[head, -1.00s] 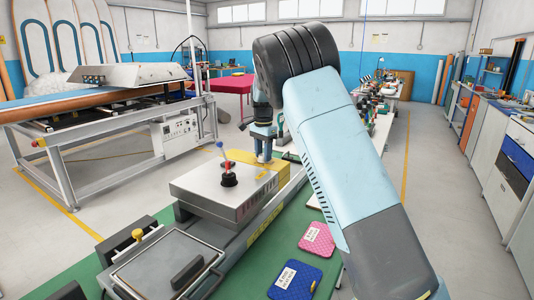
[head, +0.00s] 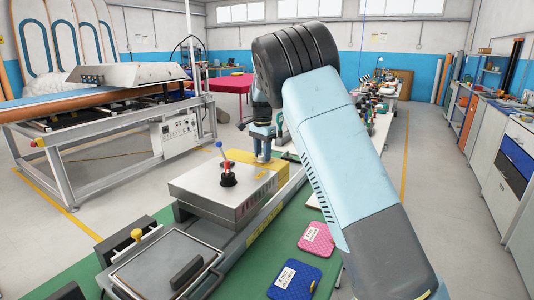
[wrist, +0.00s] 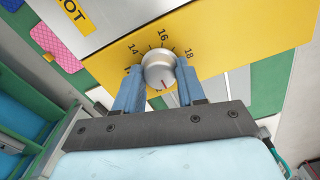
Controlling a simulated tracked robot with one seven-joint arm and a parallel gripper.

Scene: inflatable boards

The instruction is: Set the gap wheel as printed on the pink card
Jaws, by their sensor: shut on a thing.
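The gap wheel (wrist: 158,70) is a silver knob on a yellow panel (wrist: 225,40) in the wrist view. Numbers 14, 16 and 18 are printed around its far side; other numbers are hidden by my fingers. In the head view my gripper (head: 263,157) stands at the machine's yellow end; the wheel is hidden there. The pink card (head: 316,239) lies on the green surface; its print is too small to read.
A blue card (head: 294,279) lies in front of the pink card. The machine's steel block (head: 220,190) carries a lever with a blue knob and a red part. A hinged plate (head: 165,272) with a dark handle is at the front left.

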